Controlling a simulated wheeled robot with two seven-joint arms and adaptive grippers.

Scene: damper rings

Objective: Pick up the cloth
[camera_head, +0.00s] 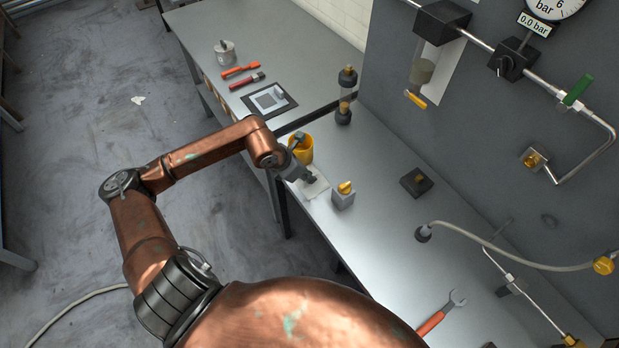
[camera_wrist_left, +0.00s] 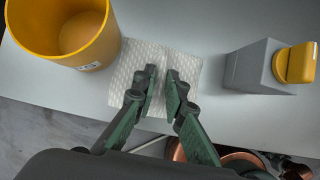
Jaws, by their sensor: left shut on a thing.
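The white cloth (camera_head: 316,186) lies on the grey bench, partly under my left gripper (camera_head: 308,178). In the left wrist view the cloth (camera_wrist_left: 127,78) is a pale, textured sheet that looks flat. The left gripper's fingertips (camera_wrist_left: 160,75) are over its middle, close together and shut on the cloth. The pinched part is hidden between the fingers. My right gripper is not in the head view.
A yellow cup (camera_head: 301,152) stands beside the cloth, and a grey block with a yellow knob (camera_head: 343,195) stands on its other side. A dark block (camera_head: 416,181) and an orange wrench (camera_head: 440,314) lie farther along the bench. The bench edge is close to the cloth.

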